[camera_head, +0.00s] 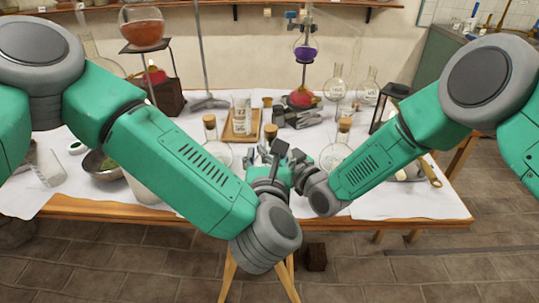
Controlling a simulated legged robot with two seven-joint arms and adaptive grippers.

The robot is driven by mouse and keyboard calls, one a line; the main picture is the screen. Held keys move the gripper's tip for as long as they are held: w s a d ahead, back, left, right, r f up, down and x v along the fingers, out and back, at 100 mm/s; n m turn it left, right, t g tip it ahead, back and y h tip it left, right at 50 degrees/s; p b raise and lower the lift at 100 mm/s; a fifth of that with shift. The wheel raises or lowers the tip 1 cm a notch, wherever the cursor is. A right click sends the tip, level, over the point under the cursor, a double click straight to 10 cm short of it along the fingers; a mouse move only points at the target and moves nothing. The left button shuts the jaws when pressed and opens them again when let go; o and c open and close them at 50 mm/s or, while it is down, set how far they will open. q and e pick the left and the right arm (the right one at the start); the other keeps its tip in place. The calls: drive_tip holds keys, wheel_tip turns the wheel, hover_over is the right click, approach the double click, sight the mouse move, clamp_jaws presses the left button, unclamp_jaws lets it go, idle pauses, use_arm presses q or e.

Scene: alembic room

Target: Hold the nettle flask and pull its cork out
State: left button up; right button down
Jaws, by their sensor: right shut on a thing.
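Three corked flasks stand along the front half of the table. The left one (215,150) and the right one (333,156) show clear glass and corks. Of the middle one, which I take for the nettle flask, mainly the cork (271,131) shows, seated at the top; its body is hidden behind my grippers. My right gripper (293,160) comes in from the right and is shut on this flask. My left gripper (266,163) is close beside it, below the cork; its fingers overlap the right gripper, so its opening cannot be told. Labels are too small to read.
A wooden board (241,138) with a labelled beaker lies behind the flasks. Dark grey gloves (300,117) lie to its right. A metal bowl (103,165) is at left. Stands with an orange flask (143,27) and a purple flask (306,48) rise at the back.

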drive_tip(key=c, duration=1.3)
unclamp_jaws()
drive_tip(key=shift+o, duration=0.2)
